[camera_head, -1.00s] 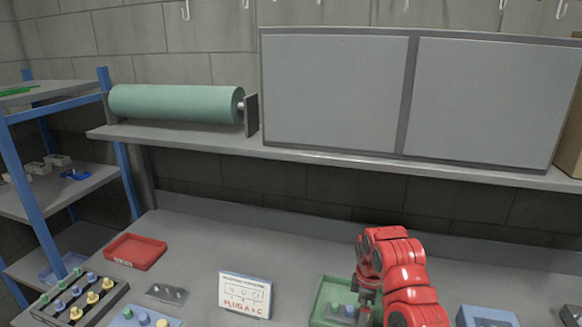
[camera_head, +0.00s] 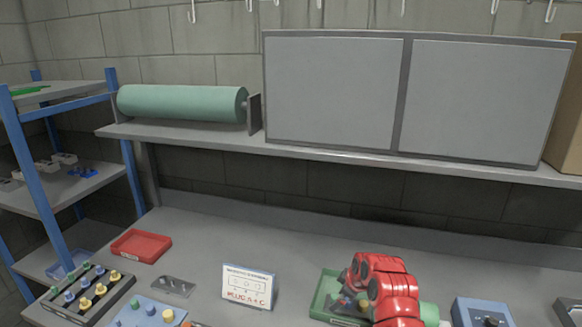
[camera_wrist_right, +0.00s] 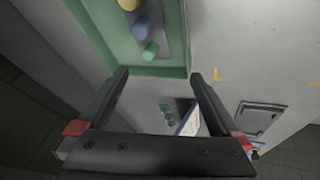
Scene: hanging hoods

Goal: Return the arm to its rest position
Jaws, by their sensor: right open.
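My red right arm (camera_head: 385,285) reaches in from the lower right over the bench. Its right gripper (camera_wrist_right: 158,76) is open, with nothing between the fingers in the right wrist view. The fingertips are near the rim of a green tray (camera_head: 322,292); I cannot tell the gap. The tray also shows in the right wrist view (camera_wrist_right: 104,38), holding a grey plate with a yellow, a blue and a green knob (camera_wrist_right: 149,51). The arm hides part of the tray in the head view. My left gripper is not in view.
A sign reading "PLUG A+C" (camera_head: 248,287) stands left of the arm. A red tray (camera_head: 141,246), a rack of knobs (camera_head: 88,296) and a blue board (camera_head: 147,314) lie further left. A blue-grey box (camera_head: 482,313) stands right. A shelf (camera_head: 200,134) overhangs the back.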

